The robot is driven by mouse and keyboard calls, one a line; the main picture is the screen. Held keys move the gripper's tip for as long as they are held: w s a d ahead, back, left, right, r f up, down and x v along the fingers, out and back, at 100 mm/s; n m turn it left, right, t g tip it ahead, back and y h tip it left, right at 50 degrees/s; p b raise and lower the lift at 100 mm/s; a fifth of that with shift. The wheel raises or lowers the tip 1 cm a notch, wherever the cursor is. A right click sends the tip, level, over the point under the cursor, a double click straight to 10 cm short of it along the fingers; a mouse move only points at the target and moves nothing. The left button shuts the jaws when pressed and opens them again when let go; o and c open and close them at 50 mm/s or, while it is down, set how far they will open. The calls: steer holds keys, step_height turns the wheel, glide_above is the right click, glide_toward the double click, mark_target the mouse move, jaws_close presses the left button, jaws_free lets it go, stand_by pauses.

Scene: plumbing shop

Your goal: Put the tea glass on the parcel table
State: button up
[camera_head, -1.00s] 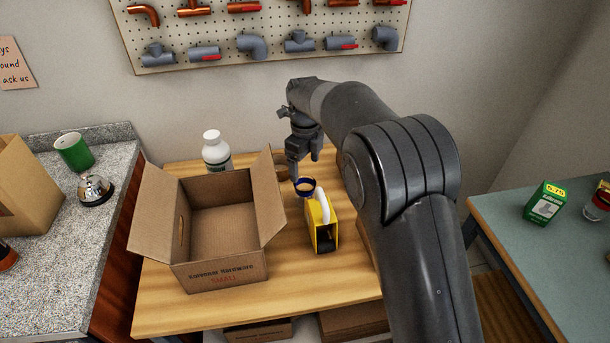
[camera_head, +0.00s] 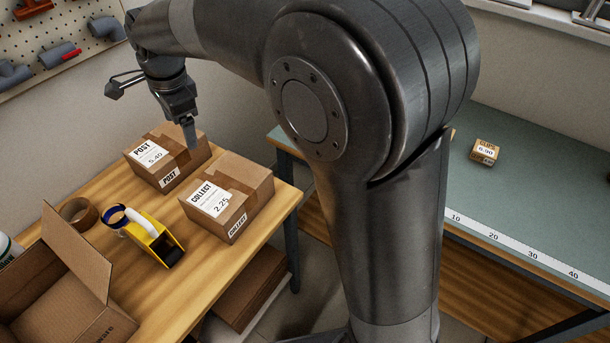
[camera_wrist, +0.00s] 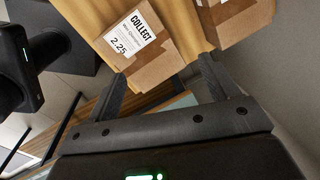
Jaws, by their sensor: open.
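No tea glass shows in the head or wrist view now. The wooden table (camera_head: 205,268) with parcels on it fills the left of the head view; its bare wood also shows in the wrist view (camera_wrist: 186,28). My gripper (camera_head: 188,132) is above the back of this table, by the parcel marked POST (camera_head: 168,160). In the wrist view my gripper (camera_wrist: 162,84) has its two fingers spread, with nothing held between them. The parcel marked COLLECT (camera_head: 228,198) stands near the table's right edge and shows beyond the fingers in the wrist view (camera_wrist: 142,42).
A yellow tape dispenser (camera_head: 152,238), a tape roll (camera_head: 78,212) and an open carton (camera_head: 75,290) take up the table's left part. A green-topped bench (camera_head: 530,195) with a small priced box (camera_head: 484,152) stands at the right. Bare wood lies before the parcels.

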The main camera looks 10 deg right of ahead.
steer(key=s+d+r+n+t, duration=0.1)
steer(key=s+d+r+n, duration=0.2)
steer(key=d, duration=0.6)
steer(key=s+d+r+n+t, duration=0.1)
steer(key=s+d+r+n, duration=0.1)
steer(key=s+d, duration=0.5)
steer(key=s+d+f+n+t, duration=0.1)
steer(key=s+d+f+n, duration=0.1)
steer(key=s+d, duration=0.4)
steer(key=s+d+f+n+t+h, duration=0.1)
steer(key=s+d+f+n, duration=0.1)
steer(key=s+d+n, duration=0.3)
steer(key=s+d, duration=0.1)
steer(key=d, duration=0.1)
steer(key=shift+d+f, duration=0.25)
steer(key=shift+d, duration=0.05)
